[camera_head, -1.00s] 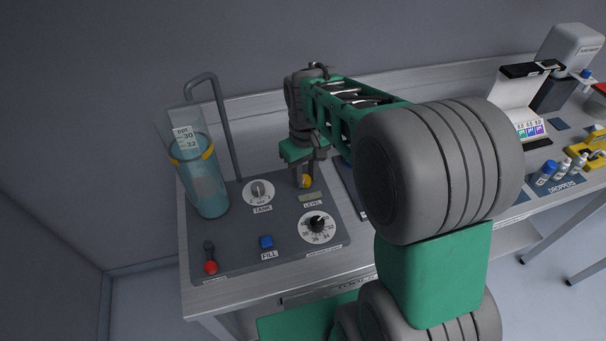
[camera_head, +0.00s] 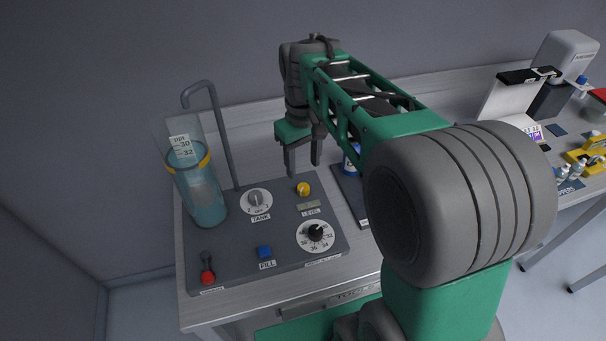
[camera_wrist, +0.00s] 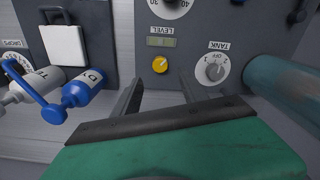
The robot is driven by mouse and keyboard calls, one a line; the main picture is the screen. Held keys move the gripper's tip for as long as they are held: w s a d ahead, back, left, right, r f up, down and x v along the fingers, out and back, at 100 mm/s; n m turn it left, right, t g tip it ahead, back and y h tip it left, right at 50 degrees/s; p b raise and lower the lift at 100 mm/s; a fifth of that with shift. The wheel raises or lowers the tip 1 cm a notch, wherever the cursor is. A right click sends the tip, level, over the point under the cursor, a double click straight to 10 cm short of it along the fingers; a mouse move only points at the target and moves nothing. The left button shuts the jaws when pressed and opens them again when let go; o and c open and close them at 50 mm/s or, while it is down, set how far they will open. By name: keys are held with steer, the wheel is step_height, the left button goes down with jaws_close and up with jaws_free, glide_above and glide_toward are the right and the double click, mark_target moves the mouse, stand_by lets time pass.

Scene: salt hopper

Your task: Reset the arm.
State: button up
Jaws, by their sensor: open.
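My gripper (camera_head: 303,165) is open and empty in the head view, raised above the control panel (camera_head: 225,235) at its back edge. Its two fingers point down, apart from the yellow knob (camera_head: 303,188) just below them. In the wrist view the open fingers (camera_wrist: 160,85) frame the yellow knob (camera_wrist: 160,65), with nothing between them. My green and grey arm crosses the head view and hides part of the bench to the right of the panel.
The panel carries a grey tank dial (camera_head: 256,199), a black-pointer dial (camera_head: 315,233), a blue fill button (camera_head: 264,252) and a red-tipped lever (camera_head: 207,277). A clear blue cylinder (camera_head: 205,200) stands at left by a bent pipe (camera_head: 226,135).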

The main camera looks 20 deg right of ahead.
steer(key=shift+r, duration=0.15)
steer(key=shift+s+r, duration=0.1)
steer(key=shift+s, duration=0.15)
steer(key=s+m+t, duration=0.1)
steer(key=s, duration=0.2)
steer(key=s+f+m+t, duration=0.1)
steer(key=s, duration=0.3)
steer(key=s+m+t, duration=0.1)
steer(key=s, duration=0.2)
steer(key=shift+s+a+f, duration=0.2)
steer(key=shift+a+f, duration=0.15)
steer(key=shift+f, duration=0.05)
steer(key=shift+s+f+t, duration=0.2)
steer(key=shift+s+t, duration=0.1)
steer(key=shift+f, duration=0.1)
